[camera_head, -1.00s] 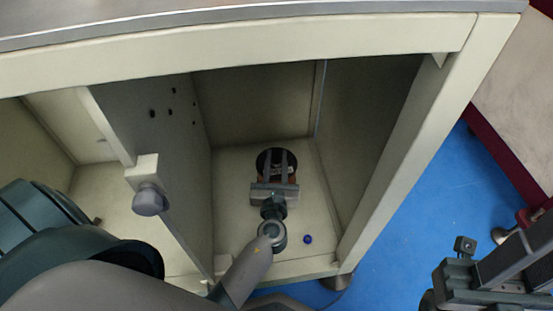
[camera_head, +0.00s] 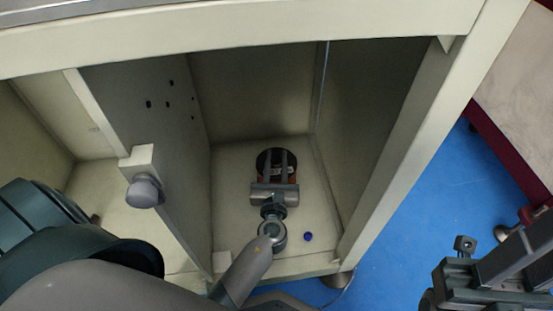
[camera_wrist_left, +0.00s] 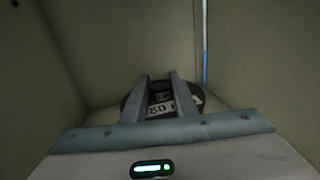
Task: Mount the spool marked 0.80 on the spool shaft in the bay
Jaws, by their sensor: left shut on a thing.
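The spool (camera_head: 262,160) is dark-flanged with reddish-brown winding and sits low at the back of the open bay. My left gripper (camera_head: 277,156) reaches into the bay and is shut on it. In the left wrist view the spool (camera_wrist_left: 129,104) shows between and beyond the fingers (camera_wrist_left: 161,80). A pale label on it carries digits that look like 0.80, partly covered by the fingers. Whether the spool touches the bay floor, I cannot tell. I cannot make out the spool shaft in either view. My right gripper (camera_head: 464,268) is outside the cabinet at lower right, its jaw opening unclear.
The left bay wall (camera_head: 150,135) has several dark holes. A grey knob (camera_head: 145,192) sticks out on its front edge. A small blue thing (camera_head: 308,237) lies on the bay floor, right of my left wrist. The right post (camera_head: 420,130) and top rail (camera_head: 250,38) frame the opening.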

